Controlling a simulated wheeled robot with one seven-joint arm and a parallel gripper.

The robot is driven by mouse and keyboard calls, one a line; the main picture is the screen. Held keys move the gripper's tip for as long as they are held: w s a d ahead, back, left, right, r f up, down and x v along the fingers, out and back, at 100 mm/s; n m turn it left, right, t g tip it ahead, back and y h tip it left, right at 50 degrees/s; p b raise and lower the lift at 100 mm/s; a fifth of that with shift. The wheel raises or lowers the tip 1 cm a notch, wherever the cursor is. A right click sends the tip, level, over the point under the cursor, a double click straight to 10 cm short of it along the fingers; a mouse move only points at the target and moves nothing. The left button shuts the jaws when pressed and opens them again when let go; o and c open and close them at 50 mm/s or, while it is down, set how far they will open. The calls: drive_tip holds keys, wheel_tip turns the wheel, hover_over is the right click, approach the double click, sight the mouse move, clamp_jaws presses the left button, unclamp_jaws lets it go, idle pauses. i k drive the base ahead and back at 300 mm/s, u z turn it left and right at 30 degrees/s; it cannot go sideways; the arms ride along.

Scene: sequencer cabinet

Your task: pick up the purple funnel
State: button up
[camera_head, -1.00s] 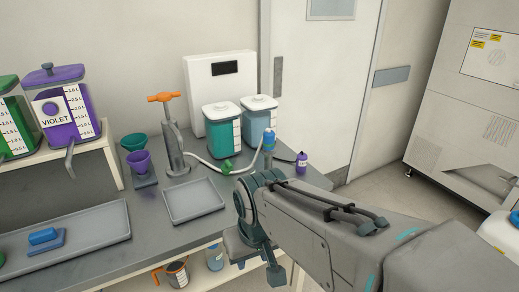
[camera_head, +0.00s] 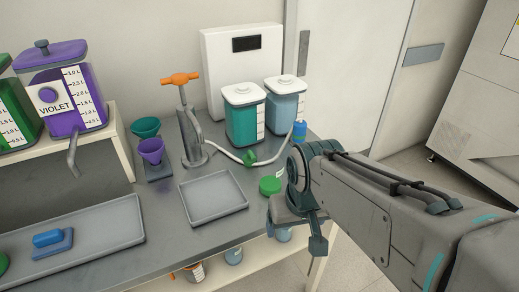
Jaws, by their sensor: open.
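The purple funnel (camera_head: 152,151) stands upright on a small dark base (camera_head: 158,173) on the grey counter, left of the pump with the orange handle. A green funnel (camera_head: 146,127) stands just behind it. My gripper (camera_head: 296,228) is at the right, over the counter's front edge, pointing down. It is open and appears empty. It is well to the right of the purple funnel and apart from it.
The hand pump (camera_head: 190,135) stands close right of the funnels. An empty grey tray (camera_head: 212,202) lies in front. The violet dispenser (camera_head: 62,95) sits on a raised shelf at left. Teal (camera_head: 244,118) and blue (camera_head: 285,100) lidded containers stand behind.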

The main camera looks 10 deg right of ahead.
sight(151, 149)
drive_tip(key=z, duration=2.05)
drive_tip(key=k, duration=1.35)
drive_tip(key=u, duration=1.95)
drive_tip(key=i, duration=0.5)
